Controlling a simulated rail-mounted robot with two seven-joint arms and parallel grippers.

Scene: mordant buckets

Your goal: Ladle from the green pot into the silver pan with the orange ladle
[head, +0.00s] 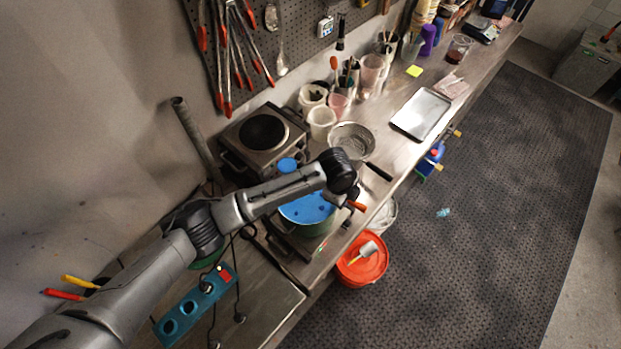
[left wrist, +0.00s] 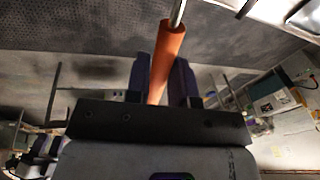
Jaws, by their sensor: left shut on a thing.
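The green pot (head: 318,229), with bright blue liquid (head: 305,207) in it, stands at the bench's near part, partly hidden by my left arm. The silver pan (head: 351,139) stands farther along the bench, its black handle (head: 380,172) pointing toward the front edge. My left gripper (head: 352,193) is just right of the pot in the picture, shut on the orange ladle's handle (head: 356,206). In the left wrist view the orange handle (left wrist: 167,58) sits between the fingers, with a metal shaft beyond it. I cannot see the ladle's bowl. My right gripper is not in view.
A hot plate (head: 262,133) stands behind the pot, against the wall. White tubs (head: 321,120) stand behind the pan, and a metal tray (head: 421,113) lies to its right. An orange bucket (head: 362,265) is on the floor below the bench edge. A teal power strip (head: 195,306) lies near my arm.

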